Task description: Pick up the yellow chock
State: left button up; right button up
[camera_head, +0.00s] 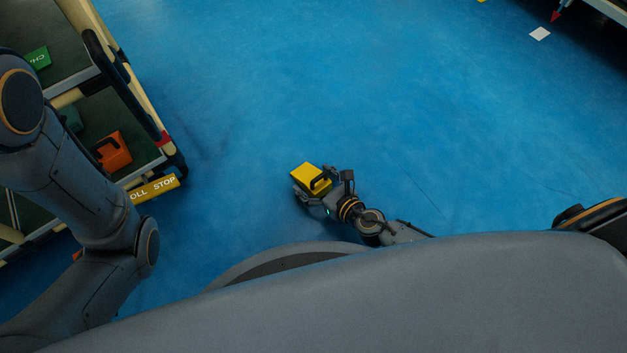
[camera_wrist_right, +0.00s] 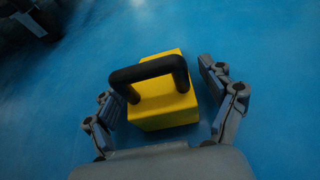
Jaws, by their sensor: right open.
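The yellow chock (camera_head: 306,174) is a yellow block with a black handle, on the blue floor in front of my base. My right gripper (camera_head: 318,186) is at the chock. In the right wrist view the chock (camera_wrist_right: 163,109) lies between the two spread fingers of the right gripper (camera_wrist_right: 161,100), with its black handle arching toward the camera. A gap of blue floor shows on each side between chock and fingers. My left arm comes in at the left of the head view, and its gripper is out of the frame.
A cart (camera_head: 140,110) with dark shelves stands at the left, carrying an orange block (camera_head: 115,154) and a green block (camera_head: 38,58). A yellow "ROLL STOP" label (camera_head: 154,188) is at its edge. A white square (camera_head: 540,34) lies at upper right. The middle floor is clear.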

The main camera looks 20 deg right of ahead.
jog(key=shift+w+a+f, duration=0.2)
jog(key=shift+w+f, duration=0.1)
jog(key=shift+w, duration=0.15)
jog(key=c, duration=1.4)
jog(key=shift+r, duration=0.1)
jog(key=shift+c, duration=0.4)
jog(key=shift+r, duration=0.1)
